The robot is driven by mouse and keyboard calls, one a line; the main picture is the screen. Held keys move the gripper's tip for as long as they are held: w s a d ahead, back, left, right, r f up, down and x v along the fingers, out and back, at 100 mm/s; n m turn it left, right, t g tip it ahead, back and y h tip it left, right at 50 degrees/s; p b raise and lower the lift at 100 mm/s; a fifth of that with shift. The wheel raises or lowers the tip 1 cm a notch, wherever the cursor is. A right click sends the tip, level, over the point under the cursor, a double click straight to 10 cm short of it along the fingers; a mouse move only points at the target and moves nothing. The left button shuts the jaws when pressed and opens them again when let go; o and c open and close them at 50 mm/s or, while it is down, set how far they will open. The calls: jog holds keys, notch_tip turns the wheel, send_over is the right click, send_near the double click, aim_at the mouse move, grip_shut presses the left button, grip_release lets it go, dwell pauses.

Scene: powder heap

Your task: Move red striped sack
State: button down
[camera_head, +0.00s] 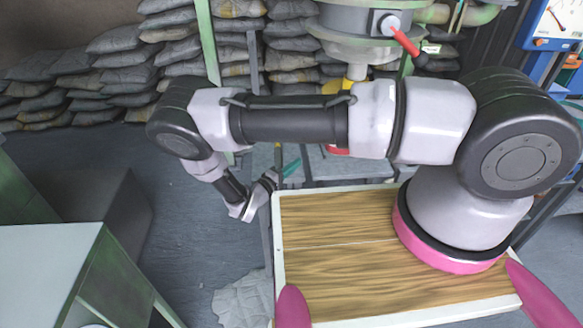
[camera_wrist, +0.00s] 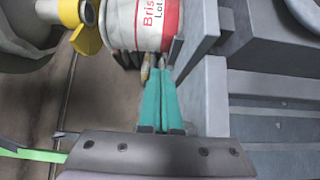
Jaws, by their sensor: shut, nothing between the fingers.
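A white and red sack (camera_wrist: 150,22) with the letters "Bris" and "Lot" shows at the top of the wrist view, cut off by the frame edge. In the head view only a red bit of it (camera_head: 338,150) shows below my arm; the rest is hidden. My gripper (camera_wrist: 160,72) has two teal fingers lying together with nothing between them. The fingertips point toward the sack's lower edge; I cannot tell whether they touch it. In the head view the teal fingers (camera_head: 291,168) show small, left of the red bit.
A yellow part (camera_wrist: 86,28) sits beside the sack, under a grey hopper (camera_head: 355,20) with a red-handled lever (camera_head: 408,42). Grey metal surfaces (camera_wrist: 255,100) stand close to the fingers' right. Stacked grey sacks (camera_head: 130,60) line the back wall.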

jog(key=x, duration=1.4)
jog(key=shift+w+d, duration=0.2)
jog(key=shift+d, duration=0.05)
